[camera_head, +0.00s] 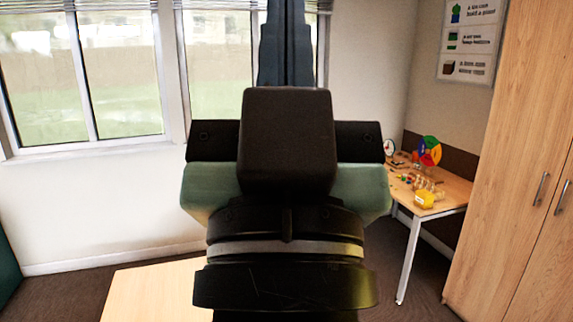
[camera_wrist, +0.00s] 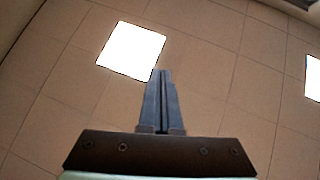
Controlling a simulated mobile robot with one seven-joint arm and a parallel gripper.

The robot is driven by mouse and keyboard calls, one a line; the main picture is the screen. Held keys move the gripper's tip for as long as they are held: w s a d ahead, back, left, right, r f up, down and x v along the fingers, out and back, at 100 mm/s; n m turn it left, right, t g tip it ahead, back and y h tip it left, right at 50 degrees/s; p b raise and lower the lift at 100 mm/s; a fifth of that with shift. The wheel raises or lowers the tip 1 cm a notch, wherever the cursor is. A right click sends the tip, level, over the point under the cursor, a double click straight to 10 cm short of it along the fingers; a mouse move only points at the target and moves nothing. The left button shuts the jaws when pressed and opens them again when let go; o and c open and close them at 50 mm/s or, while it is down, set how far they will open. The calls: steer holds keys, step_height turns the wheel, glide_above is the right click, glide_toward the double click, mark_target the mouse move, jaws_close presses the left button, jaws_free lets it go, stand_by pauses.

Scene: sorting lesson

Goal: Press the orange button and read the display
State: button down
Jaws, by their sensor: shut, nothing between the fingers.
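My gripper (camera_head: 287,45) rises through the middle of the head view, pointing up in front of the window. Its two dark fingers are together with nothing between them. In the wrist view my gripper (camera_wrist: 160,75) points at the ceiling, its fingers side by side and shut. No orange button and no display can be made out in either view. My wrist and gripper body hide the centre of the head view.
A wooden table (camera_head: 452,190) at the right holds a coloured wheel (camera_head: 429,151), a small dial (camera_head: 389,147), a yellow object (camera_head: 425,199) and small pieces. A wooden cupboard (camera_head: 515,170) stands at far right. Another wooden tabletop (camera_head: 150,292) is low in front. Ceiling light panels (camera_wrist: 131,50) show overhead.

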steer(key=shift+s+r, duration=0.5)
steer(key=shift+s, duration=0.1)
steer(key=c, duration=1.5)
jaws_free()
steer(key=shift+c, duration=0.2)
